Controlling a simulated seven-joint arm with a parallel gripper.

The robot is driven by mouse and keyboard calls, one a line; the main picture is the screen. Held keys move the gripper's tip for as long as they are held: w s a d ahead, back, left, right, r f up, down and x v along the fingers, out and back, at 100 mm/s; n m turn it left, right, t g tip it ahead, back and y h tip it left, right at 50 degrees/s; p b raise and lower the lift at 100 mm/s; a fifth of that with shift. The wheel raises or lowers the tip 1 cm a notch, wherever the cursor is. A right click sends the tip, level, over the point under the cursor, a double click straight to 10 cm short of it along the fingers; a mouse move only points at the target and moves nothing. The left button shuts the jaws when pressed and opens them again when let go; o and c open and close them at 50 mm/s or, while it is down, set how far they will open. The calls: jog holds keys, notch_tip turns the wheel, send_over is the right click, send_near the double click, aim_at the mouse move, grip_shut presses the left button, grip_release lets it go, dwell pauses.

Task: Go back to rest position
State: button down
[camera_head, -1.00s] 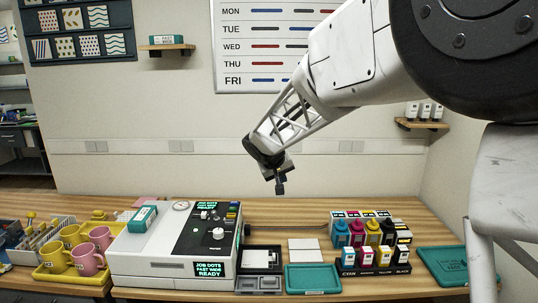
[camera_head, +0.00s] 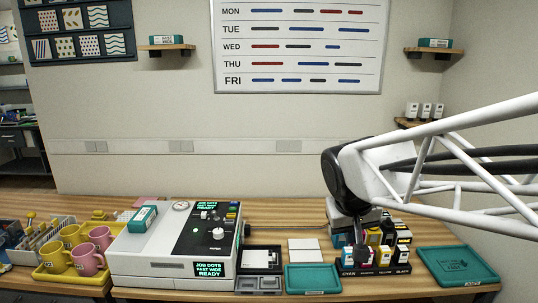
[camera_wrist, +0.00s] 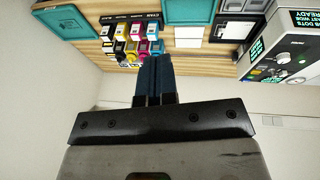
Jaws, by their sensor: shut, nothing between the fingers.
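My gripper (camera_head: 359,246) is in front of the ink bottles at the right of the bench in the head view, pointing down. In the wrist view its two dark fingers (camera_wrist: 155,75) are together with nothing between them. The ink bottles (camera_head: 388,232) stand in a labelled rack, partly hidden behind my gripper and arm. The wrist view also shows the coloured bottles (camera_wrist: 130,35) just beyond the fingertips; I cannot tell the exact gap.
The white press (camera_head: 150,255) stands left of centre with its screen reading READY. Yellow and pink mugs (camera_head: 90,262) sit on a yellow tray at the left. A teal tray (camera_head: 312,279) lies in front of centre, another teal tray (camera_head: 455,266) at the right.

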jog(key=s+f, duration=0.2)
jog(key=s, duration=0.6)
jog(key=s+d+f+y, duration=0.1)
jog(key=s+f, duration=0.2)
jog(key=s, duration=0.5)
jog(key=shift+s+d+m+g+y, duration=0.2)
jog(key=shift+s+m+g+y, duration=0.1)
jog(key=shift+s+m+g, duration=0.1)
jog(key=shift+w+r, duration=0.1)
jog(key=shift+w, duration=0.05)
dwell(2.4)
